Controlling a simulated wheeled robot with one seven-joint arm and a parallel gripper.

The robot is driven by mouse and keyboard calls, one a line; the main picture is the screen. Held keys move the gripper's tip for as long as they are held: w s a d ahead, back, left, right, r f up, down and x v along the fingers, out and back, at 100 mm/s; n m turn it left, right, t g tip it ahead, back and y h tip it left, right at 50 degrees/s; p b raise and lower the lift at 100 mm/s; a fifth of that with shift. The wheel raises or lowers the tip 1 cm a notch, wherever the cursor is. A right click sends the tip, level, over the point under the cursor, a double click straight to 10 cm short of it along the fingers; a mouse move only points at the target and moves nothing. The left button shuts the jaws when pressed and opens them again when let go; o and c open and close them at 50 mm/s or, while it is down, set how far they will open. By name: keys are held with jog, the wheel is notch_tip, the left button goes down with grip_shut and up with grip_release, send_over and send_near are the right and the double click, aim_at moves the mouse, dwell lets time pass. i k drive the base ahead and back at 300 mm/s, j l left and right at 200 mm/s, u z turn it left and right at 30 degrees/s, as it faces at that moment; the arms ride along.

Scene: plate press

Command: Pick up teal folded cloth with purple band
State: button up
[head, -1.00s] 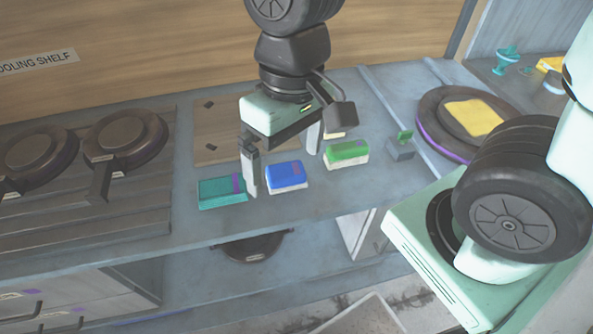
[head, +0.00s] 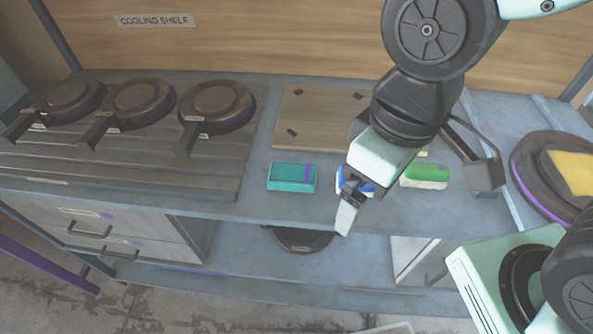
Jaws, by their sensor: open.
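The teal folded cloth with a purple band (head: 289,178) lies flat on the grey counter, left of the blue cloth. The purple band is near its right end. My gripper (head: 348,213) is to the right of the teal cloth, in front of the blue cloth, with its fingers pointing down near the counter's front edge. One finger shows clearly; the other is mostly hidden behind it. The jaws are open, and I see nothing held. The gripper is apart from the teal cloth.
A blue cloth (head: 368,187) is partly hidden behind my gripper. A green block with a white base (head: 425,175) lies further right. A wooden board (head: 318,115) lies behind the teal cloth. Several round pans with handles (head: 217,104) stand on the dark rack at left.

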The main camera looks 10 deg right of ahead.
aim_at(287, 176)
jog(key=j+z, duration=0.2)
jog(key=z, duration=0.2)
jog(key=j+z, duration=0.2)
jog(key=z, duration=0.25)
jog(key=k+j+z, duration=0.1)
jog(key=z, duration=0.3)
jog(key=k+j+z, duration=0.15)
jog(key=j, duration=0.35)
jog(key=k+j+z, duration=0.15)
jog(key=k+j, duration=0.25)
jog(key=k+j+z, duration=0.1)
jog(key=k+j, duration=0.25)
jog(key=j, duration=0.2)
